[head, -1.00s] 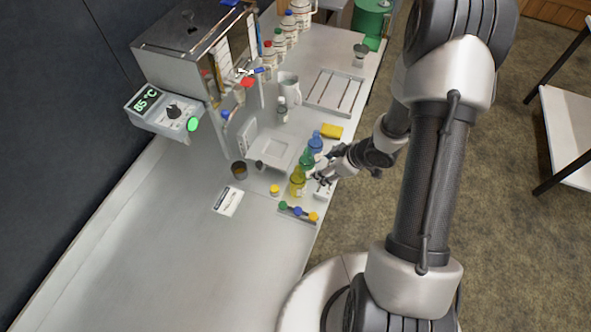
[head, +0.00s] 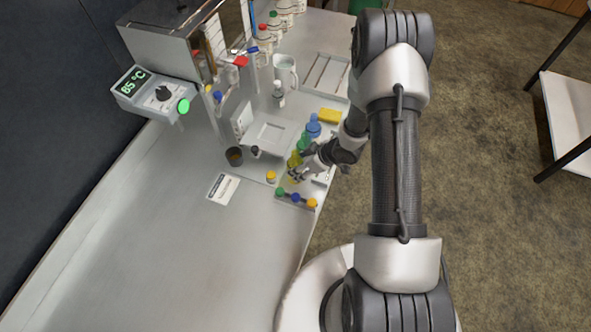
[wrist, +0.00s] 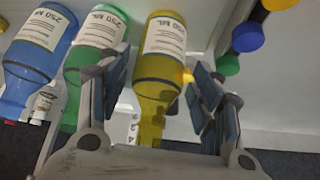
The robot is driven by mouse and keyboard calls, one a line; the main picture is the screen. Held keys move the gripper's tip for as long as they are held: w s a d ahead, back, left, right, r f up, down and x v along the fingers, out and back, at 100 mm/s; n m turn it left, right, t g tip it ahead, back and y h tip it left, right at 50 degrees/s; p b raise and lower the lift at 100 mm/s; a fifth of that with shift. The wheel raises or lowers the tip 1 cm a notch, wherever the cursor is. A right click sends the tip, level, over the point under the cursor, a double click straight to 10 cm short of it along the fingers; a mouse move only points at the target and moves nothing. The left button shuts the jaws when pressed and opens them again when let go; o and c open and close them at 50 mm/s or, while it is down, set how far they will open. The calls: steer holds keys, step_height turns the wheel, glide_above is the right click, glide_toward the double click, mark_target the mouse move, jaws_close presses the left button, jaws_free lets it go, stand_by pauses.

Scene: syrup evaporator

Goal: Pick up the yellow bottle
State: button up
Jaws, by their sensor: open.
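The yellow bottle (wrist: 157,75) stands in the middle of the wrist view with a white "250 ML" label. In the head view the yellow bottle (head: 294,160) shows partly, with my gripper in front of it. My gripper (wrist: 160,100) is open, and the bottle lies between its two fingers in the wrist view; I cannot tell whether either finger touches it. In the head view my gripper (head: 298,172) is at the bottle row from the right. A green bottle (wrist: 92,50) is close beside the left finger, and a blue bottle (wrist: 38,55) is further left.
A rack with green, blue and yellow caps (head: 296,198) lies just in front of the bottles. The counter's front left is clear.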

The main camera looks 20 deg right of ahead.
steer(key=b+x, duration=0.2)
steer(key=x, duration=0.3)
steer(key=shift+s+d, duration=0.1)
steer(key=shift+c, duration=0.4)
steer(key=c, duration=0.9)
steer(key=shift+r, duration=0.15)
